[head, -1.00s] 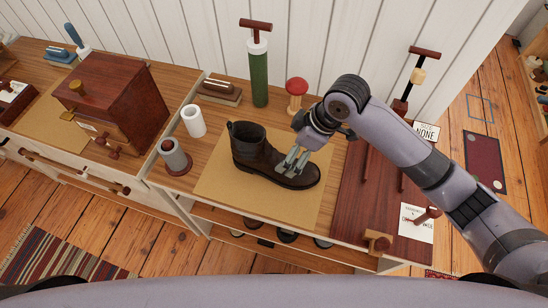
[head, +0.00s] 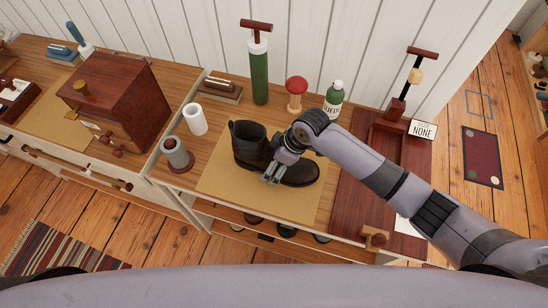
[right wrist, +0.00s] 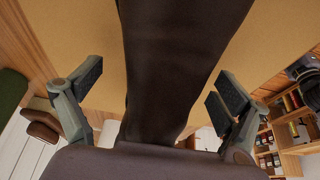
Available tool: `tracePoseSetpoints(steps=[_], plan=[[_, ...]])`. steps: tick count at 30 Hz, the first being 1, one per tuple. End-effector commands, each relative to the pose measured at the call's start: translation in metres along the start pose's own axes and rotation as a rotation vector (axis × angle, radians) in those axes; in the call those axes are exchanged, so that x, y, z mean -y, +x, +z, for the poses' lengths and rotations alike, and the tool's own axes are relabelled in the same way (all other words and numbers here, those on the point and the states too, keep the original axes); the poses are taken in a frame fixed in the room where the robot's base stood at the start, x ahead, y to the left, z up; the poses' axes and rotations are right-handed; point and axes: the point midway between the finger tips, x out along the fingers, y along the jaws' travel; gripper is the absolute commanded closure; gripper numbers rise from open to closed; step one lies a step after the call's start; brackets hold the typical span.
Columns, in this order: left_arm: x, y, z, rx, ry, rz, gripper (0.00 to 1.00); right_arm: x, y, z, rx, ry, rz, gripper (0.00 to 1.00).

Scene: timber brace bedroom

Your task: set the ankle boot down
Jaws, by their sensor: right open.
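The dark brown ankle boot (head: 249,141) stands upright on the tan mat (head: 222,178) on the wooden bench, its toe pointing right. My right gripper (head: 271,178) is at the front side of the boot, near its middle. In the right wrist view the boot (right wrist: 180,60) runs between the two spread fingers (right wrist: 158,88), with a gap on each side. The gripper is open and partly hides the boot's middle in the head view. My left gripper is not in view.
A green cylinder with a red handle (head: 259,75), a red-capped stand (head: 296,93) and a green bottle (head: 333,101) stand behind the boot. A white cup (head: 194,119) and grey spool (head: 177,155) are left. A dark red board (head: 352,200) lies right.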

Motion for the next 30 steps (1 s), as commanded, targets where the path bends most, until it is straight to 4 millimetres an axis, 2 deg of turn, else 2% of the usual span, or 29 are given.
tracePoseSetpoints(steps=[5, 30], plan=[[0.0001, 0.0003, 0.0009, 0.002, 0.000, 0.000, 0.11, 0.0000, 0.0001, 0.0002, 0.000, 0.000, 0.000, 0.07], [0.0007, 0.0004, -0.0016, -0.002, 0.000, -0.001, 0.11, -0.0008, -0.0005, 0.0003, 0.000, 0.000, 0.002, 0.63]])
